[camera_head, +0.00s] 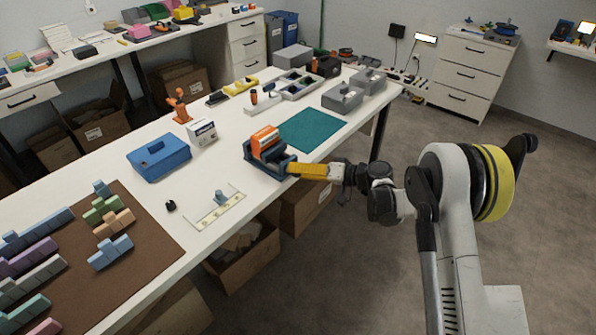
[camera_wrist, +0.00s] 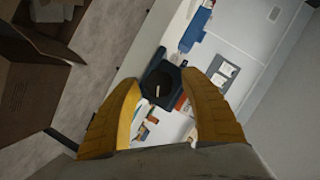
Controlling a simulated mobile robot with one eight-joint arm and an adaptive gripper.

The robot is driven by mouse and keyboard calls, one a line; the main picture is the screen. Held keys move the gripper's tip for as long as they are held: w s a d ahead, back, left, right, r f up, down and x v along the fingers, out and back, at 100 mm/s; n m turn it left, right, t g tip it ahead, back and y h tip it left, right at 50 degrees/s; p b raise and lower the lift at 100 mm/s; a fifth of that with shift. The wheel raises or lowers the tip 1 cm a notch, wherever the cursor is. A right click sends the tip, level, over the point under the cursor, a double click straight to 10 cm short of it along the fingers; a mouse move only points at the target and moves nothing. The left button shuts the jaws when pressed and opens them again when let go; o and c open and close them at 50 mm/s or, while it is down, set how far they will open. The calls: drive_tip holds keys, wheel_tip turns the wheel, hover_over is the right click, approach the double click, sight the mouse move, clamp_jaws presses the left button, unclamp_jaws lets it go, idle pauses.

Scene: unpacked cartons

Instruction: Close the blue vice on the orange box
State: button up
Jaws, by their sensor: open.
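The blue vice (camera_head: 268,167) stands near the front edge of the white table. The orange box (camera_head: 266,139) sits upright in it, between its jaws; whether the jaws touch it cannot be told. My gripper (camera_head: 298,170), with yellow fingers, is level with the vice's near end, at its right. In the wrist view my gripper (camera_wrist: 162,77) is open, its fingers apart on either side of the vice's dark round handle end (camera_wrist: 157,94). No contact with the handle can be made out. A bit of orange shows beside the right finger, partly hidden.
A teal mat (camera_head: 312,130) lies behind the vice to the right. A white box (camera_head: 202,133) and a blue toolbox (camera_head: 159,157) stand to the left. Grey cases (camera_head: 343,98) stand at the table's far right. Open cartons (camera_head: 243,256) lie under the front edge.

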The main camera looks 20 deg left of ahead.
drive_tip(key=n+t+h, duration=0.1)
drive_tip(key=n, duration=0.1)
drive_tip(key=n+t+h, duration=0.1)
drive_tip(key=n, duration=0.2)
drive_tip(key=shift+s+r, duration=0.1)
drive_tip(key=shift+s, duration=0.05)
drive_tip(key=n+t, duration=0.2)
drive_tip(key=shift+s+a+n+h, duration=0.1)
drive_tip(key=shift+n+h, duration=0.3)
drive_tip(key=shift+d+r+n+t, duration=0.1)
drive_tip(key=shift+d+n+t, duration=0.1)
drive_tip(key=shift+n+t, duration=0.3)
drive_tip(key=d+r+m+g+y, duration=0.2)
drive_tip(key=d+m+g, duration=0.2)
drive_tip(key=d+m, duration=0.4)
drive_tip(key=shift+s+d+r+g+y, duration=0.3)
drive_tip(key=shift+d+r+g, duration=0.1)
drive_tip(key=shift+d, duration=1.25)
